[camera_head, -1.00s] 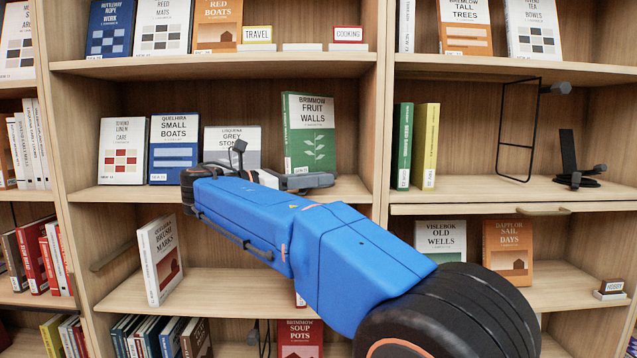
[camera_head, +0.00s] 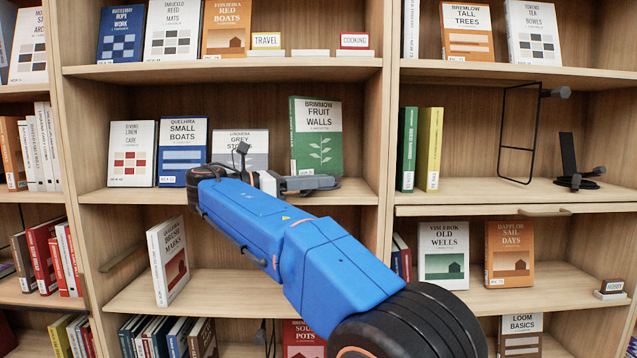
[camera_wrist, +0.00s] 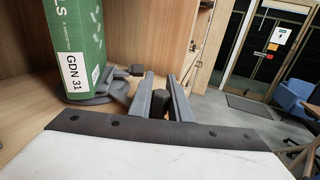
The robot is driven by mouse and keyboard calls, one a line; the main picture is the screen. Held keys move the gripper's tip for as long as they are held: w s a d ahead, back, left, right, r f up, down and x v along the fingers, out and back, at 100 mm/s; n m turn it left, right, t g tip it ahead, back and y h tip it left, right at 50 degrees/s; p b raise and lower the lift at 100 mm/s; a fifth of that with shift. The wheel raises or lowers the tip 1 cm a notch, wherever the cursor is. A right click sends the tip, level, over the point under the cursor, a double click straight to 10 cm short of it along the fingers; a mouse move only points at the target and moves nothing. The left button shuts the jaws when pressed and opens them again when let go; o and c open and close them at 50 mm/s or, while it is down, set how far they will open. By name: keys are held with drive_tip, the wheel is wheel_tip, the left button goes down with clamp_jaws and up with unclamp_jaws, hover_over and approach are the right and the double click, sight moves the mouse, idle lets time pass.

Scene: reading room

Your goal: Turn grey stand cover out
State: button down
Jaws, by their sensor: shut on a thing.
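The green book Fruit Walls (camera_head: 318,137) stands upright on the middle shelf, its cover facing out at a slight angle and its spine at the left. In the wrist view its spine (camera_wrist: 80,40) carries the label GDN 31. A dark grey stand (camera_wrist: 96,99) shows at the book's foot, with a small knob (camera_wrist: 136,70) beside it. My gripper (camera_wrist: 160,84) is right of the book, its jaws shut on a dark knob (camera_wrist: 158,104) that seems to belong to the stand. In the head view my gripper (camera_head: 318,183) hides most of the stand.
Grey Stones (camera_head: 255,138) and Small Boats (camera_head: 183,150) stand left of the green book, partly near my arm. A shelf upright (camera_head: 388,150) is close on the right. A black stand (camera_head: 570,165) and a wire frame (camera_head: 503,145) stand on the right shelf.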

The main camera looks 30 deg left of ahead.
drive_tip(key=c, duration=1.9)
unclamp_jaws()
drive_tip(key=shift+v, duration=3.8)
